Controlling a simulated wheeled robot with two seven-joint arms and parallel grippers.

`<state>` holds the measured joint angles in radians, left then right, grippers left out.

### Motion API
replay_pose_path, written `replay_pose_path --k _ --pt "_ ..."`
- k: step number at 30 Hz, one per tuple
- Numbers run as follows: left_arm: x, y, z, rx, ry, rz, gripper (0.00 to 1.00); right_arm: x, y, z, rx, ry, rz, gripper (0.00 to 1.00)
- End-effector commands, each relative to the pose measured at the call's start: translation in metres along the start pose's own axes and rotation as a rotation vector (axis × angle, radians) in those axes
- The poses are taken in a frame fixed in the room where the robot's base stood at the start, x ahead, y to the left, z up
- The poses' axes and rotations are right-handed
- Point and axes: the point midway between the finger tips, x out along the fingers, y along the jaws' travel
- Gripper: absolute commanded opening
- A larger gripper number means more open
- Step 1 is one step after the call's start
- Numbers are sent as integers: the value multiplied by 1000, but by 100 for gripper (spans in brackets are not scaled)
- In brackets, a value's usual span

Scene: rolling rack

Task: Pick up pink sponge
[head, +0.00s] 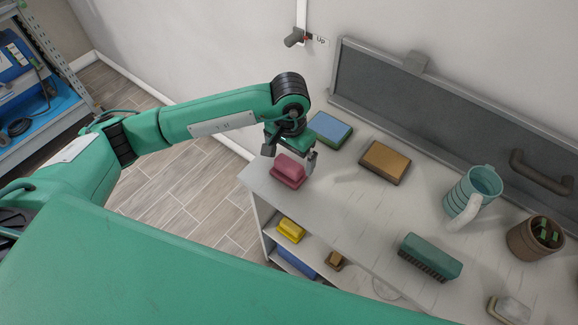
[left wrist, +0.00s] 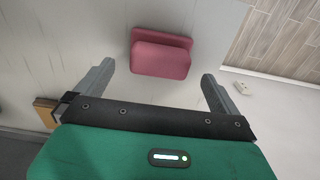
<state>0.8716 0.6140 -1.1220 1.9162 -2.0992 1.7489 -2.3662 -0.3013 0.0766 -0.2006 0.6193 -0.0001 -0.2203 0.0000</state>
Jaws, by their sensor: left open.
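The pink sponge (head: 289,170) lies on the white top of the rack (head: 345,205), near its left end. It also shows in the left wrist view (left wrist: 160,54), between and just beyond the fingertips. My left gripper (head: 290,156) is above the sponge, with its fingers pointing down. In the left wrist view the left gripper (left wrist: 156,75) is open and empty, one finger on each side of the sponge's line. Whether either finger touches the sponge cannot be told. My right gripper is not in view.
A blue sponge (head: 330,129) and a brown sponge (head: 384,162) lie behind and to the right. A green brush (head: 430,257), a teal mug (head: 472,190) and a brown pot (head: 535,238) stand farther right. A yellow block (head: 291,230) is on the shelf below.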

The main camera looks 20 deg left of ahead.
Motion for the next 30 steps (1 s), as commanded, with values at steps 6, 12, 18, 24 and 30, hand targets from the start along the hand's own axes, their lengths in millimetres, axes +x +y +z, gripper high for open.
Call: replay_pose_path --k 6,12,18,24,30 --pt "14 1 3 -2 -4 2 100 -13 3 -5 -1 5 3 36" --pt "39 1 4 -2 -4 3 100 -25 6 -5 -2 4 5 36" --pt "52 1 4 -1 0 2 100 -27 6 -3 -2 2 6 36" --pt "53 1 4 0 0 1 98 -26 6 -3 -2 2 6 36" --pt "53 1 4 -1 0 1 59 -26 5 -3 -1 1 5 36"
